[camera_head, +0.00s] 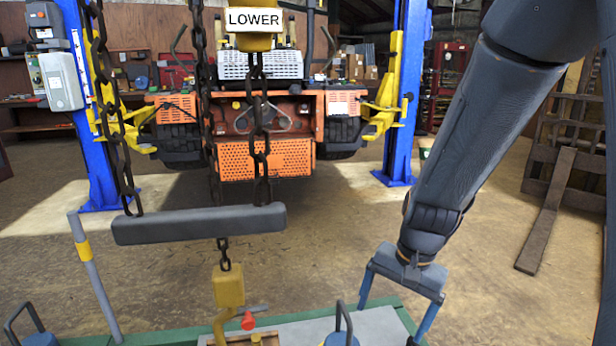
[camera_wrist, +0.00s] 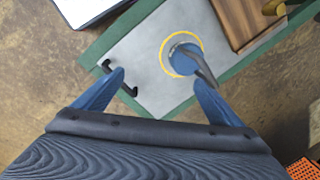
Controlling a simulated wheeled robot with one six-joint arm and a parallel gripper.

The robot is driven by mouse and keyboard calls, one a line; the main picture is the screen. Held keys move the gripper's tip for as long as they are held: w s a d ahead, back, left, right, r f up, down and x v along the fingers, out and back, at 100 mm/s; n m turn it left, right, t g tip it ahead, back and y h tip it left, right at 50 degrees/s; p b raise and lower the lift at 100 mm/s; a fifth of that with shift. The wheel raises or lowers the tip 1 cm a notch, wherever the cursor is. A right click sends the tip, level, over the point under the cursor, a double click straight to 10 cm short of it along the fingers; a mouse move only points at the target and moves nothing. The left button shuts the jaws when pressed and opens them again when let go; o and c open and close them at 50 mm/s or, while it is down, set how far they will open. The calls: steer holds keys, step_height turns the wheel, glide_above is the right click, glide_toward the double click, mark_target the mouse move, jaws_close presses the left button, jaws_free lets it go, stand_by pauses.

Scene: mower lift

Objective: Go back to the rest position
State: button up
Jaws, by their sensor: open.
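My gripper (camera_head: 388,326) hangs at the lower right of the head view, pointing down over the right end of a green-edged grey bench top (camera_head: 378,321). Its two blue fingers are spread apart with nothing between them. In the wrist view my gripper (camera_wrist: 160,80) is open above the grey top (camera_wrist: 148,48). A black bar handle (camera_wrist: 122,80) shows by the left fingertip. A blue round piece with a yellow ring and dark handle (camera_wrist: 186,58) shows near the right finger. I cannot tell the height of the fingertips above the top.
A dark grey beam (camera_head: 200,224) hangs on chains left of my arm, with a yellow hook block (camera_head: 228,286) below it. A "LOWER" sign (camera_head: 254,20) hangs above. An orange mower (camera_head: 265,158) stands between blue lift posts (camera_head: 404,110). Floor at right is clear near a plank (camera_head: 546,222).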

steer(key=s+a+r+n+h, duration=0.1)
steer(key=s+a+r+n, duration=0.2)
steer(key=s+r+n, duration=0.8)
steer(key=s+d+r+m+p, duration=0.2)
steer(key=d+r+m+p, duration=0.2)
steer(key=p, duration=0.8)
steer(key=shift+d+r+g+p, duration=0.3)
steer(key=shift+d+r, duration=0.15)
steer(key=shift+d, duration=0.05)
